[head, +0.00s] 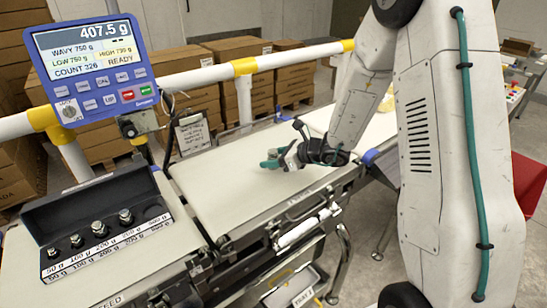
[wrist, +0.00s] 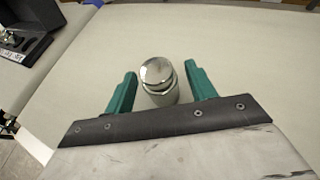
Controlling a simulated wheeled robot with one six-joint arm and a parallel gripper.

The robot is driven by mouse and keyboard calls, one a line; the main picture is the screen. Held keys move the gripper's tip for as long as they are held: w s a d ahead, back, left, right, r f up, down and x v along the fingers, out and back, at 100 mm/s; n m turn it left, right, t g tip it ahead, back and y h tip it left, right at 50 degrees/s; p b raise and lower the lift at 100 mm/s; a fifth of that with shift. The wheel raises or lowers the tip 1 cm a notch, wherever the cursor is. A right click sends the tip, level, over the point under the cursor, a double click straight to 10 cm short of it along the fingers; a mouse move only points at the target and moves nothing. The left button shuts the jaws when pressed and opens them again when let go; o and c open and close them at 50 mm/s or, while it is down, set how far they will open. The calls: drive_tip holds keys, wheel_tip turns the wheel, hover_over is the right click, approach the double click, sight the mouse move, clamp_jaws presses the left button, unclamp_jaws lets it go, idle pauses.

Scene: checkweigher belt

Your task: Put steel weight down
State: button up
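The steel weight (wrist: 159,82) is a shiny cylinder with a round knob, seen from above in the wrist view. It stands between the two green fingers of my gripper (wrist: 160,80). A narrow gap shows on each side of it, so the fingers look open around it. In the head view my gripper (head: 274,161) is low over the pale belt (head: 225,178), and the weight cannot be made out there. The blue indicator (head: 95,68) reads 407.5 g, with "READY" below.
A black weight case (head: 90,203) with several steel weights in labelled places lies at the left. A yellow-and-white rail (head: 210,74) runs behind the belt. Cardboard boxes (head: 185,75) are stacked beyond it. The belt around my gripper is mostly clear.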

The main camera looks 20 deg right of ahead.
drive_tip(key=shift+r, duration=0.15)
drive_tip(key=shift+s+d+r, duration=0.15)
drive_tip(key=shift+s+d, duration=0.05)
drive_tip(key=v, duration=1.1)
drive_tip(key=shift+s+r, duration=0.1)
drive_tip(key=shift+s, duration=0.05)
drive_tip(key=s+a+r+n+g, duration=0.7)
drive_tip(key=s+a+r+n, duration=0.35)
drive_tip(key=s+n, duration=0.35)
drive_tip(key=s+d+r+n+h, duration=0.2)
drive_tip(key=s+d+n+h, duration=0.1)
drive_tip(key=s+n, duration=0.3)
drive_tip(key=s+d+r+n+h, duration=0.1)
drive_tip(key=s+d+n+h, duration=0.2)
drive_tip(key=s+n+h, duration=0.3)
drive_tip(key=s+n, duration=0.1)
drive_tip(key=s, duration=0.3)
drive_tip(key=shift+s+r+g, duration=0.25)
drive_tip(key=shift+r+g, duration=0.05)
drive_tip(key=shift+r, duration=0.1)
